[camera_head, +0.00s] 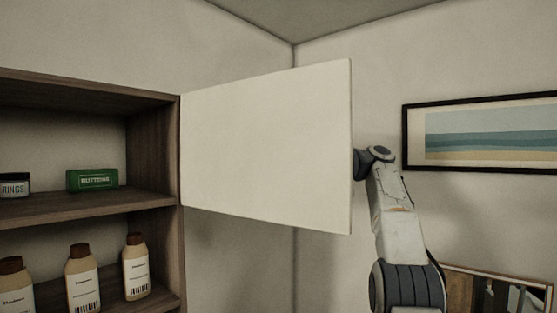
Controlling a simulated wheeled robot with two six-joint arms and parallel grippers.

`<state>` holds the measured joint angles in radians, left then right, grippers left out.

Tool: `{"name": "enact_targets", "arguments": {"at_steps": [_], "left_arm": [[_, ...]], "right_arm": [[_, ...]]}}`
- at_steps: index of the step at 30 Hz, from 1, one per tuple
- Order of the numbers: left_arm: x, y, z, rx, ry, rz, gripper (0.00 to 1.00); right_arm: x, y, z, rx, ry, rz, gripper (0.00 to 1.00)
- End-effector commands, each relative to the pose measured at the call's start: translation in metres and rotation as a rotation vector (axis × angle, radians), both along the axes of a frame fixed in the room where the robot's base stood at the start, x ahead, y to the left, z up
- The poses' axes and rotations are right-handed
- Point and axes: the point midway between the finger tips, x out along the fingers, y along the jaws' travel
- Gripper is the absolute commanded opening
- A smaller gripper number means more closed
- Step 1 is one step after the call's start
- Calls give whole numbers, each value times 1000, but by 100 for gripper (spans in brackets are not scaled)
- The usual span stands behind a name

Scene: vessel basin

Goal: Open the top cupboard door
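The cupboard (154,147) is a dark wooden case on the left, its upper compartment exposed. Its cream top door (265,145) stands swung wide open on the right-hand side, hinged at the right edge of the case. My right arm comes up at the right, and its wrist reaches the free edge of the door. The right gripper itself is hidden behind the door, so I cannot see its fingers or whether it touches the door. My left gripper is not in view.
A green box (92,180) and a jar (14,185) stand on the upper shelf. Several brown-capped bottles (135,266) stand on the shelf below. A framed picture (482,134) hangs on the right wall. Another framed item (500,291) shows at lower right.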

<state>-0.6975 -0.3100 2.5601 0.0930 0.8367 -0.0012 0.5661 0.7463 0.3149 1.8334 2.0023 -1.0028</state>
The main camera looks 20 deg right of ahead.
Motion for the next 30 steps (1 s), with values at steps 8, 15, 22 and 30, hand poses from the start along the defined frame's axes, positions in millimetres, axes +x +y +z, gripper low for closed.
{"name": "enact_targets", "arguments": {"at_steps": [8, 15, 22, 30], "left_arm": [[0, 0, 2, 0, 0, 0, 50], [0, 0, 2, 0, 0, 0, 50], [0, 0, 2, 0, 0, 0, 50], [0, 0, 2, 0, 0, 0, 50]], "right_arm": [[3, -3, -3, 0, 9, 3, 0], [3, -3, -4, 1, 10, 3, 0], [2, -4, -3, 0, 8, 4, 42], [0, -5, -2, -1, 4, 4, 42]]}}
